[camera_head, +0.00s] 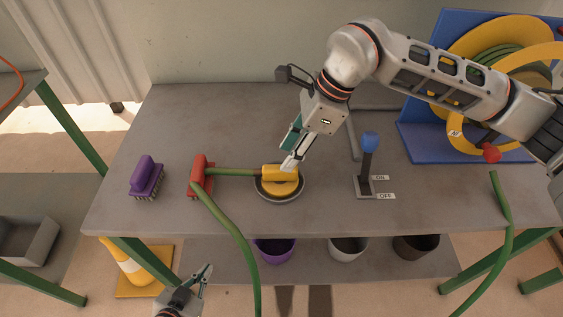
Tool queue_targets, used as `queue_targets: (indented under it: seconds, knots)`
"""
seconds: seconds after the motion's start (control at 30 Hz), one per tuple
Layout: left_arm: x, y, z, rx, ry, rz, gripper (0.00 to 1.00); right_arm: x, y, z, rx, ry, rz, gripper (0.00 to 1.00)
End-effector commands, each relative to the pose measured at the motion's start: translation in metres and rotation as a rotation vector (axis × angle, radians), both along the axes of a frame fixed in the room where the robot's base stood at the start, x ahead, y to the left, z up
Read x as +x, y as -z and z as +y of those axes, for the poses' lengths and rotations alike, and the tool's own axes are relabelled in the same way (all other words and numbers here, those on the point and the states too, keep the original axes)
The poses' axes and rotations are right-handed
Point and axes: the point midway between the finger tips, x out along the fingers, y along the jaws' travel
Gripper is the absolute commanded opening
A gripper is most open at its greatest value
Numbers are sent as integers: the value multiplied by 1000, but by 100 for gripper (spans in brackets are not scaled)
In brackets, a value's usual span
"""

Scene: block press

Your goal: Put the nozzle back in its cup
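A yellow nozzle (279,173) on the end of a green hose lies level over a round grey cup (262,195) on the table. Yellow also shows inside the cup below the nozzle; I cannot tell if that is part of the nozzle. My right gripper (289,164) reaches down from above, with its fingertips at the top of the nozzle. Its fingers overlap in this view, so its grip is unclear. My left gripper (205,280) is low at the front, below the table edge, open and empty, away from the nozzle.
The green hose (228,227) passes a red holder (198,174) left of the cup. A purple brush (147,177) stands at far left. A blue-knobbed lever (368,153) stands right of the cup. A hose reel on a blue stand (417,143) is at back right.

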Motion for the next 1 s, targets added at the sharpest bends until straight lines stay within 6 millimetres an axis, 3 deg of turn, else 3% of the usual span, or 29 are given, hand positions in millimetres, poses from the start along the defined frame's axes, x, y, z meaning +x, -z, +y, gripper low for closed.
queue_targets:
  seconds: [0.1,0.33,1.0]
  knots:
    - [0,0,-1,-1,0,0,0,1,-23,-10,-1,0,-3,34]
    - [0,0,-1,-3,0,1,0,0,-47,-20,0,0,0,34]
    - [-2,1,-1,-2,1,4,0,-1,-51,-22,0,-1,1,34]
